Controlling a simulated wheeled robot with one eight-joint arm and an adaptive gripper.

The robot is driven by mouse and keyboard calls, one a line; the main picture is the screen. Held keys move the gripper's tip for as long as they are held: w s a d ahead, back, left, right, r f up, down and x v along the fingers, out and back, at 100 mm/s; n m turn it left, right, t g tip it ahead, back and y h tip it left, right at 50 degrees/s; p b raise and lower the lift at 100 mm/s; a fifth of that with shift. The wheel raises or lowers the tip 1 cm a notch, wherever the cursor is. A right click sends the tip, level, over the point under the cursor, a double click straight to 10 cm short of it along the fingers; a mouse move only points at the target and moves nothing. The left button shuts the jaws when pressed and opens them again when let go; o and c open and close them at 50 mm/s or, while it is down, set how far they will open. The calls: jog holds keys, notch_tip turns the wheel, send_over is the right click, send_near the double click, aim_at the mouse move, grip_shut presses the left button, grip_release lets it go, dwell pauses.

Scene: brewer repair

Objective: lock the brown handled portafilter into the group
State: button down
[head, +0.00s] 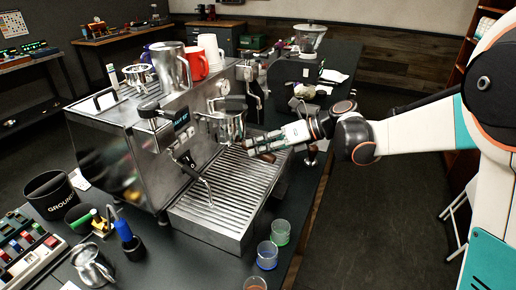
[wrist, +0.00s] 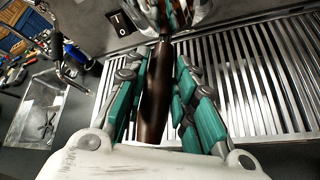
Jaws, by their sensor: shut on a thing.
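My gripper (head: 258,149) is in front of the espresso machine (head: 135,150), above its drip tray (head: 185,210). In the wrist view its teal-padded fingers (wrist: 162,75) lie on both sides of the brown handle (wrist: 156,95) of the portafilter and are shut on it. The handle runs away from my palm toward a shiny chrome body (wrist: 190,12) at the top edge of the wrist view. In the head view the chrome group (head: 228,108) is just beyond my fingertips. Whether the portafilter is seated in the group cannot be told.
Cups and a pitcher (head: 170,65) stand on the machine. A steam wand (head: 198,175) hangs at the left of the drip tray. Small glasses (head: 267,255) stand at the tray's front right. A grinder (head: 300,70) is at the back. The drip tray's slats are clear.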

jog(key=w+n+g, duration=0.2)
jog(key=shift+w+d+g, duration=0.15)
jog(key=shift+d+g, duration=0.15)
jog(key=shift+d, duration=0.1)
jog(key=c, duration=1.2)
grip_release()
jog(key=shift+c, duration=0.2)
jog(key=shift+d, duration=0.15)
